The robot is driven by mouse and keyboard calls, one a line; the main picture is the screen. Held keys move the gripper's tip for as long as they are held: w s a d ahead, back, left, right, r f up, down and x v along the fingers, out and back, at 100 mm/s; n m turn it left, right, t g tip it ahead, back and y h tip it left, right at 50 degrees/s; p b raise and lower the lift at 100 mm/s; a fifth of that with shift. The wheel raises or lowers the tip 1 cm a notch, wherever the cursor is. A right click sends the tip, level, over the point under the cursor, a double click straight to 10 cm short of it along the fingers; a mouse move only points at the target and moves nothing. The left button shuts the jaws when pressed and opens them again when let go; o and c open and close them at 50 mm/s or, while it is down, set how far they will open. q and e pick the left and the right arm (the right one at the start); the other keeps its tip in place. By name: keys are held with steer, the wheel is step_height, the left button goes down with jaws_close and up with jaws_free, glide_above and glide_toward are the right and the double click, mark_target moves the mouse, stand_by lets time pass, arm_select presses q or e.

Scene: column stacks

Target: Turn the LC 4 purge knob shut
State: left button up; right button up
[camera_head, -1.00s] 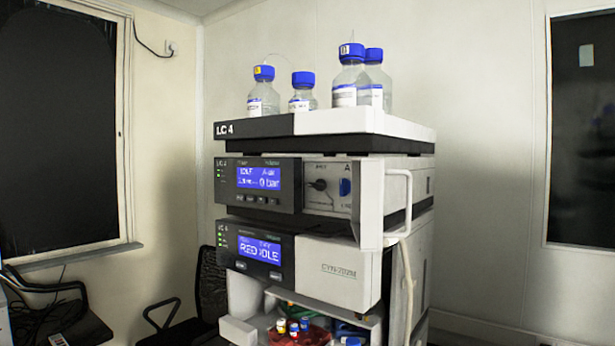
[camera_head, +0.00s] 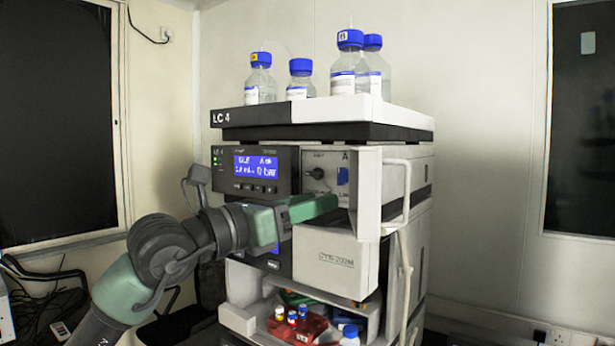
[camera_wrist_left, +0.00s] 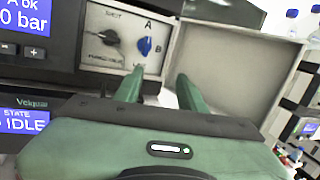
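The LC 4 stack (camera_head: 222,117) stands ahead of me. Its pump module has a silver panel with a black pointer knob (camera_head: 317,173) and a blue knob (camera_head: 342,176). In the left wrist view, the black knob (camera_wrist_left: 105,37) is left of the upright blue knob (camera_wrist_left: 146,46), near letters A and B. My right gripper is out of view.
An opened white door (camera_head: 368,195) stands out beside the panel on the right, with a pale handle (camera_head: 407,190). Bottles with blue caps (camera_head: 350,75) stand on top. A shelf below holds small vials and a red tray (camera_head: 285,328).

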mark_target(312, 175)
arm_select(q)
steer(key=w+a+r+t+y, duration=0.3)
steer(key=a+y, duration=0.2)
steer(key=shift+n, duration=0.4)
steer(key=p+x, duration=0.1)
steer(key=x, duration=0.1)
steer(key=p+x, duration=0.3)
steer(key=x, duration=0.2)
steer(key=shift+w+r+p, duration=0.15)
steer(key=shift+r+p, duration=0.15)
steer(key=shift+p, duration=0.1)
steer(key=shift+w+d+f, duration=0.1)
steer(key=shift+w+d, duration=0.15)
steer(key=shift+w, duration=0.1)
steer(key=shift+f, duration=0.1)
jaws_close()
